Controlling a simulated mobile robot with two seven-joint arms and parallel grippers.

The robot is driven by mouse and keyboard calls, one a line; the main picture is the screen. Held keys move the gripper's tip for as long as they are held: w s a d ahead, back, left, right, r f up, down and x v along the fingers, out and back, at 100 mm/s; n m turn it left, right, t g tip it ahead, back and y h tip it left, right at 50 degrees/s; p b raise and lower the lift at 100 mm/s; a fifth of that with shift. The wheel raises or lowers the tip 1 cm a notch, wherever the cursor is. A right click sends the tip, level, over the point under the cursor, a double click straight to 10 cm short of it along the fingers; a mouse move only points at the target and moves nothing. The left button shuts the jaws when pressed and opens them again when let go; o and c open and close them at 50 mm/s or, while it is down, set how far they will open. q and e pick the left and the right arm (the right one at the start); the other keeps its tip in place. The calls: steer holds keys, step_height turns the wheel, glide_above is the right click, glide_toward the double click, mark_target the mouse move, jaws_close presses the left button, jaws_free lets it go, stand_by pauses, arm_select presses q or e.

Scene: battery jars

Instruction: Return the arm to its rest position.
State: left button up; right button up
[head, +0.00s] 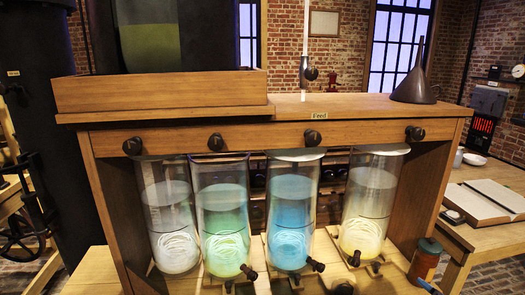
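Neither of my grippers nor my arms can be made out in the head view. Four glass jars stand in a row in the wooden stand (270,133). From the left they hold pale whitish liquid (174,225), green liquid (224,222), blue liquid (290,215) and pale yellow liquid (369,210). Dark taps sit at the foot of several jars, and dark knobs (214,142) line the beam above them.
A dark funnel (414,85) stands on the right of the stand's top, near a thin upright white pipe (306,40). A raised wooden tray (160,92) is at left. A red-brown bottle (425,262) stands low at right. An open book (485,200) lies on the right table.

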steer(key=s+a+f+m+g, duration=0.2)
steer(key=s+a+f+m, duration=0.3)
steer(key=s+f, duration=0.3)
steer(key=s+a+f+m+g+h, duration=0.1)
steer(key=s+a+f+m+g, duration=0.1)
steer(key=s+a+f+m, duration=0.3)
steer(key=s+f, duration=0.4)
steer(key=f, duration=0.1)
steer(key=shift+s+a+f, duration=0.15)
steer(key=shift+f, duration=0.25)
stand_by(0.9)
